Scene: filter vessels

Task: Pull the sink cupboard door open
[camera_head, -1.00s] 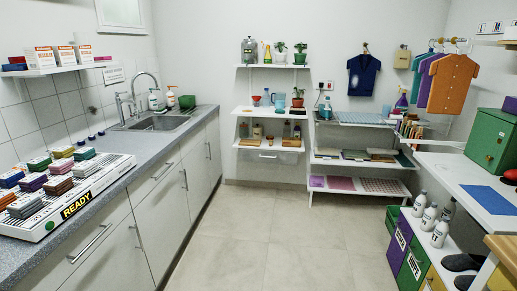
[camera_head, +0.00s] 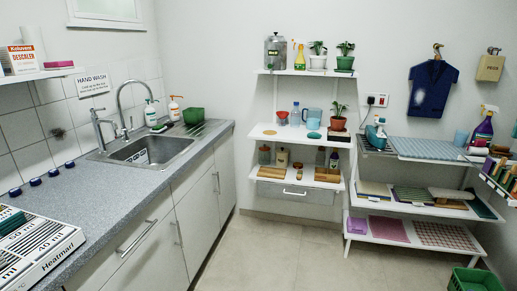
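The sink (camera_head: 152,150) is a steel basin set in the grey countertop on the left, with a tall curved tap (camera_head: 127,102) behind it. Below it are pale cupboard fronts. The fronts are seen at a steep angle. My gripper is not in view.
A drawer front with a horizontal handle (camera_head: 137,238) is nearer along the counter. White shelves (camera_head: 310,215) stand at the back wall, and a green crate (camera_head: 473,281) is on the floor at lower right. The tiled floor (camera_head: 290,262) before the cupboards is clear.

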